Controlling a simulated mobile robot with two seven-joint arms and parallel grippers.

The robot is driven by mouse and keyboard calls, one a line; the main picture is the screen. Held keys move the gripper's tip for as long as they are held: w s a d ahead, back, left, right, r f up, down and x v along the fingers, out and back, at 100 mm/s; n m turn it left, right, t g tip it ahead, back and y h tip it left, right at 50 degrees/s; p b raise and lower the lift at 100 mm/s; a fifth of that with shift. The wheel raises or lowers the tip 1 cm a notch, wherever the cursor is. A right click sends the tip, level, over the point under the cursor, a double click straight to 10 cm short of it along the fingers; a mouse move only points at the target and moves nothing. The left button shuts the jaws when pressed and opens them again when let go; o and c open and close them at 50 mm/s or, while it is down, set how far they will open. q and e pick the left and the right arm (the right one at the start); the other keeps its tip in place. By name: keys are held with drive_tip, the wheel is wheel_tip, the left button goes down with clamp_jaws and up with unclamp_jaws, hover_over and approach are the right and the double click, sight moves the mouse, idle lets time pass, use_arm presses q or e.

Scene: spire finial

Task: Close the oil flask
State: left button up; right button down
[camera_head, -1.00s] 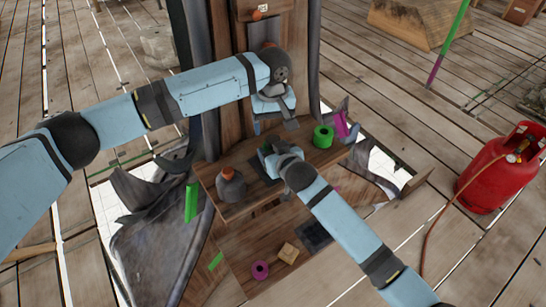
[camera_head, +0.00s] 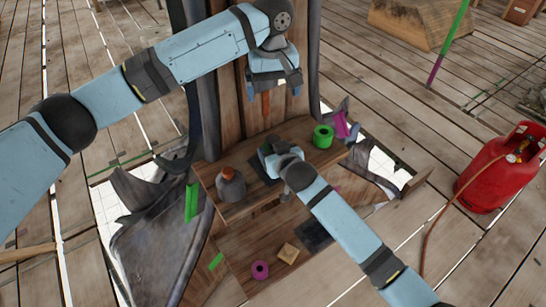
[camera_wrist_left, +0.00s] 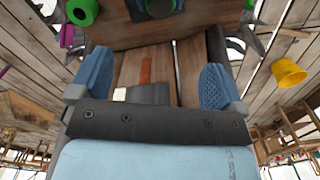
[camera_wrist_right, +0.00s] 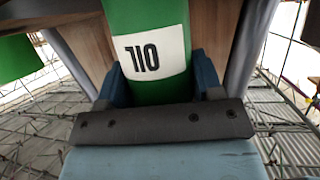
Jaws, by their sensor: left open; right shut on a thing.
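The oil flask (camera_wrist_right: 150,40) is green with a white label reading "OIL" and fills the upper middle of the right wrist view. My right gripper (camera_wrist_right: 160,88) is shut on it. In the head view my right gripper (camera_head: 268,150) is at the wooden shelf, and its own wrist hides the flask there. The top of the flask and any cap on it are not visible. My left gripper (camera_head: 274,90) is open above and behind the shelf, in front of the wooden post. In the left wrist view its fingers (camera_wrist_left: 158,85) are spread, with nothing seen gripped.
On the shelf (camera_head: 240,210) stand a grey jar with an orange top (camera_head: 230,187) and a green ring (camera_head: 323,137). A magenta ring (camera_head: 260,270) and a wooden block (camera_head: 288,253) lie on the lower board. A red gas cylinder (camera_head: 490,170) stands at right.

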use_arm(q)
drive_tip(key=shift+r, duration=0.8)
use_arm(e)
drive_tip(key=shift+c, duration=0.9)
unclamp_jaws()
drive_tip(key=shift+s, duration=0.15)
use_arm(q)
drive_tip(key=shift+r+p, duration=0.5)
use_arm(e)
drive_tip(key=v, duration=1.3)
drive_tip(key=shift+s+d, duration=0.15)
drive_tip(key=shift+s, duration=0.1)
drive_tip(key=shift+r, duration=0.1)
